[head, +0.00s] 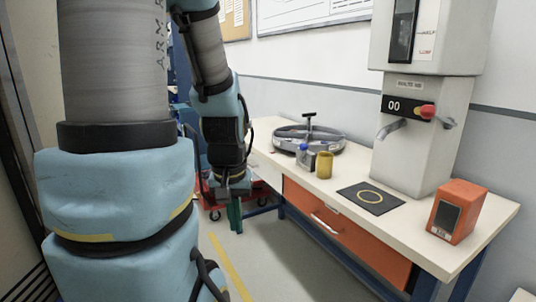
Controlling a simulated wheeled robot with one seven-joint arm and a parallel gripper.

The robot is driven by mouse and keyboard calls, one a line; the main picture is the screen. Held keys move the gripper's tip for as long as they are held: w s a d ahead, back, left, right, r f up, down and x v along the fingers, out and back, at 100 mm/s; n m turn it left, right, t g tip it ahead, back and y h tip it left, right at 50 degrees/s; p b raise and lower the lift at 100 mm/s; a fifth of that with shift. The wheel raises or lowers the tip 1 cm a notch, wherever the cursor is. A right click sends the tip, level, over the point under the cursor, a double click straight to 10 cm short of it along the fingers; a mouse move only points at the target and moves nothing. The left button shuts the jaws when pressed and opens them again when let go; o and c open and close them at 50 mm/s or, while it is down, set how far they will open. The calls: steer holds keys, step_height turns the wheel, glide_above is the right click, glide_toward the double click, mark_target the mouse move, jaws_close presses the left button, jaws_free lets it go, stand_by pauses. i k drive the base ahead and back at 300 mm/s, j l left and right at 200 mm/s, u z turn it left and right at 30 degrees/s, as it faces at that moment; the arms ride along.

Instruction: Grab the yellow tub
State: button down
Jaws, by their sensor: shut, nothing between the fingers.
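The yellow tub (324,165) stands upright on the light bench top, in the middle of the head view. It is a small mustard-yellow cylinder. My gripper (234,192) hangs low to the left of the bench, apart from the tub and at a lower level in the picture. The tub's base rests near the bench's front edge.
A blue-capped container (304,155) stands just left of the tub. A round grey ring track (334,138) lies behind them. A black mat with a yellow ring (371,198), an orange box (456,211) and a tall grey machine (420,140) occupy the right side. An orange drawer (340,228) is below.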

mark_target(325, 160)
steer(key=i+l+u, duration=0.15)
steer(key=u, duration=0.2)
steer(key=i+l+u, duration=0.1)
steer(key=l+u, duration=0.25)
steer(key=i+l+u, duration=0.1)
steer(key=l+u, duration=0.3)
steer(key=j, duration=0.1)
